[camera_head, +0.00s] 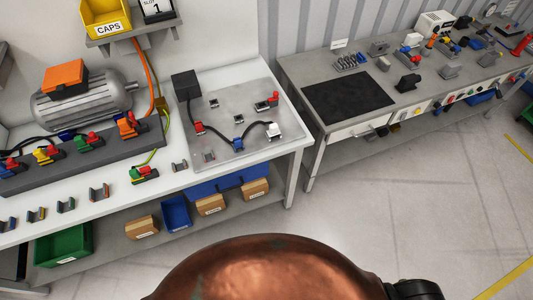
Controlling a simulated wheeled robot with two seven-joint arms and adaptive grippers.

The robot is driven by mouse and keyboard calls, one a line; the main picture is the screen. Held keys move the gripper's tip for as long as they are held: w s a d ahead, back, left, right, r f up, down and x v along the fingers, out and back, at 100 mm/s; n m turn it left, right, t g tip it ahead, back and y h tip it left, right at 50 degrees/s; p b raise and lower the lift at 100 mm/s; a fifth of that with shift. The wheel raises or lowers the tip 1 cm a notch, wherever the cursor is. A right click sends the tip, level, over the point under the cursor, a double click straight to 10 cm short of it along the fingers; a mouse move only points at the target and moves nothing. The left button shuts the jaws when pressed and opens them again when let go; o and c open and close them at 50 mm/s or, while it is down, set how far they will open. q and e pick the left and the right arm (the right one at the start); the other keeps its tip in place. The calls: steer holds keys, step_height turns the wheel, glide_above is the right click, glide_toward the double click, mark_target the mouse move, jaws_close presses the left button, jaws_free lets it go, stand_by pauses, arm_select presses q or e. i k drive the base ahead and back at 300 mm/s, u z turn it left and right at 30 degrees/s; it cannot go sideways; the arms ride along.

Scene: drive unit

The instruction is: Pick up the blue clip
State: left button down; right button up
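A small blue clip (238,146) sits on the grey metal plate (222,118) on the left bench, at the dark cable that runs across the plate. A red clip (198,127) is on the same cable to its left, and a white piece (273,131) is at the cable's right end. Another small blue part (67,135) shows beside the motor, partly hidden by cables. Neither of my grippers is in view, so nothing shows near the blue clip.
The motor (80,102) and a row of coloured connectors stand left of the plate. Several small clips lie along the bench's front edge. Bins and boxes sit on the shelf below. A second bench with a black mat (348,101) stands right, across a gap.

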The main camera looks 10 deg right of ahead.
mark_target(238, 144)
steer(key=u, duration=1.35)
steer(key=k, duration=0.1)
steer(key=z, duration=2.15)
steer(key=i, duration=0.7)
steer(key=u, duration=0.45)
